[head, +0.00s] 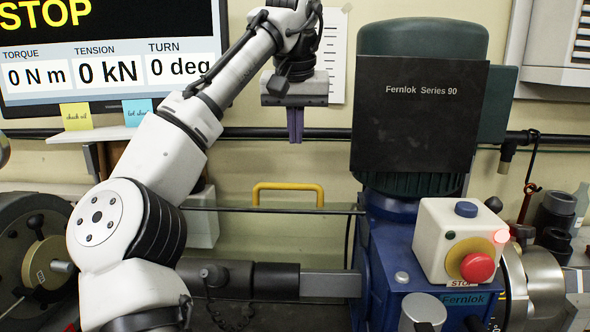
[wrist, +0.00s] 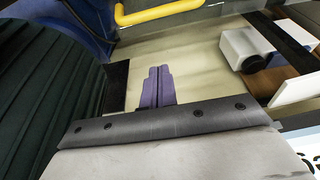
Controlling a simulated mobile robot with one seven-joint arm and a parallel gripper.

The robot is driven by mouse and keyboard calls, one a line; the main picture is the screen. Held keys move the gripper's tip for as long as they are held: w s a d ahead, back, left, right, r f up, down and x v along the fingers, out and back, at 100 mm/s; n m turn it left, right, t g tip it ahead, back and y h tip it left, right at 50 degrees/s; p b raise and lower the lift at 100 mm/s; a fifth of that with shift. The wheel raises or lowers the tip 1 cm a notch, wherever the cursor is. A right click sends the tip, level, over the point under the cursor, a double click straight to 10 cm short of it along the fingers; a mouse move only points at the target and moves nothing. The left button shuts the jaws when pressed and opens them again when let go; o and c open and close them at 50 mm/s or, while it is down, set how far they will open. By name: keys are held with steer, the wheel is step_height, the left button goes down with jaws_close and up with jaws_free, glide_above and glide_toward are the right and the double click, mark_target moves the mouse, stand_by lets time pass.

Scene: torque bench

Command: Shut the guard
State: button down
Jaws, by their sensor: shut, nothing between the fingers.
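A yellow handle (head: 287,187), a wide arch, stands on a thin dark rail (head: 335,211) in front of the wall. It seems to belong to the guard, whose panel is clear or hard to make out, so I cannot tell how far it is open. The handle also shows at the top of the wrist view (wrist: 158,12). My gripper (head: 295,140) points down above the handle, apart from it. Its purple fingers are together and empty, as the wrist view (wrist: 157,72) also shows.
A green motor (head: 424,37) with a black plate stands right of my gripper. A control box (head: 437,222) with a red stop button (head: 477,266) sits below it. A screen (head: 110,50) reading STOP hangs at the left. A grey bar (head: 331,284) runs below the handle.

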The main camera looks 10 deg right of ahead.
glide_above(295, 203)
steer(key=w+d, duration=0.1)
steer(key=w, duration=0.3)
step_height(295, 203, down, 8)
steer(key=shift+r, duration=0.2)
steer(key=shift+s+a+f+p, duration=0.15)
steer(key=shift+s+p, duration=0.1)
steer(key=shift+s, duration=0.4)
steer(key=shift+s+a+r+p, duration=0.15)
steer(key=shift+s+p, duration=0.15)
steer(key=shift+s, duration=0.3)
steer(key=shift+s+a+f+p, duration=0.15)
steer(key=shift+s+p, duration=0.1)
steer(key=shift+s, duration=0.4)
steer(key=shift+s+t+b, duration=0.1)
steer(key=shift+t+b, duration=0.2)
steer(key=shift+b, duration=0.15)
